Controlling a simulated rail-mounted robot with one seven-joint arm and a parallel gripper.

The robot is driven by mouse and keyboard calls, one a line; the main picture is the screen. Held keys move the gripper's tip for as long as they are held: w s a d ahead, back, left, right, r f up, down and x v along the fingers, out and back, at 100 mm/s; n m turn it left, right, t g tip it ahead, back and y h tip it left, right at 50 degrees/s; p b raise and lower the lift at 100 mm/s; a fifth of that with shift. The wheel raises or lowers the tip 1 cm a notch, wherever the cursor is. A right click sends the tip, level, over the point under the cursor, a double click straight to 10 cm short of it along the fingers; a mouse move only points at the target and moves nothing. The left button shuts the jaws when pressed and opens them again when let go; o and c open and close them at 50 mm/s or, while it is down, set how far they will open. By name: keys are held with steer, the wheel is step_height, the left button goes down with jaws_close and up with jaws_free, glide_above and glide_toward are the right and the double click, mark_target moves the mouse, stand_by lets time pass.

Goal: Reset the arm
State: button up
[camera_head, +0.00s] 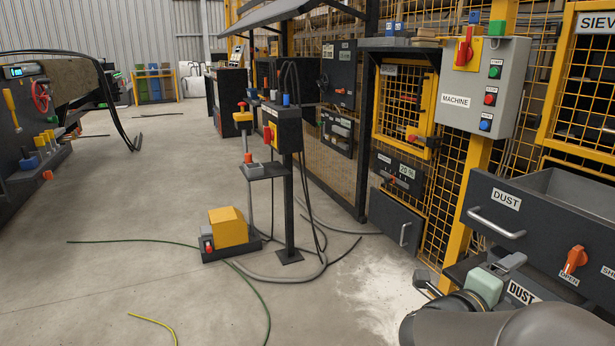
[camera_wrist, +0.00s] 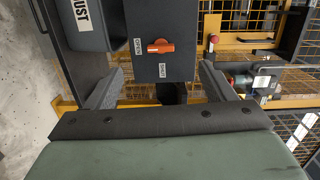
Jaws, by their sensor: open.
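My gripper (camera_head: 470,276) is at the lower right of the head view, in front of the dark dust unit. In the wrist view my gripper (camera_wrist: 160,92) shows two grey fingers set wide apart with nothing between them. Beyond the fingers is a dark panel with an orange handle (camera_wrist: 160,46), between small labels. The same orange handle (camera_head: 574,260) shows at the right in the head view. The drawer labelled DUST (camera_head: 482,211) is just above and behind my gripper. My arm covers the lower right corner of the head view.
A grey MACHINE box (camera_head: 484,86) with a red switch hangs on the yellow mesh fence. A black post with a control box (camera_head: 283,128) and a yellow pedal unit (camera_head: 229,227) stand mid-floor. Hoses and a pale powder spill (camera_head: 385,297) lie on the floor. Open floor is at the left.

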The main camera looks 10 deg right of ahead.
steer(key=w+a+r+n+t+y+p, duration=0.6)
steer(key=w+a+r+n+y+p, duration=0.25)
steer(key=n+p, duration=0.2)
steer(key=a+r+n+g+y+p, duration=0.1)
steer(key=a+r+n+y+p, duration=0.25)
steer(key=a+p, duration=0.25)
steer(key=a+r+n+g+y+p, duration=0.1)
steer(key=a+r+n+y+p, duration=0.15)
steer(key=a+n+p, duration=0.35)
steer(key=s+a+r+n+g+y+p, duration=0.1)
steer(key=s+a+r+n+g+p, duration=0.1)
steer(key=s+r+n+g+p, duration=0.25)
steer(key=s+a+r+n+g+p, duration=0.1)
steer(key=s+a+n+g+p, duration=0.15)
steer(key=s+p, duration=0.35)
steer(key=s+a+r+n+g+y+p, duration=0.1)
steer(key=s+r+n+g+p, duration=0.3)
steer(key=s, duration=0.3)
step_height(320, 180, down, 14)
steer(key=b, duration=1.2)
steer(key=shift+s+d+f+n+b, duration=0.2)
steer(key=shift+s+d+n+b, duration=0.1)
steer(key=shift+d, duration=0.1)
steer(key=shift+d, duration=0.1)
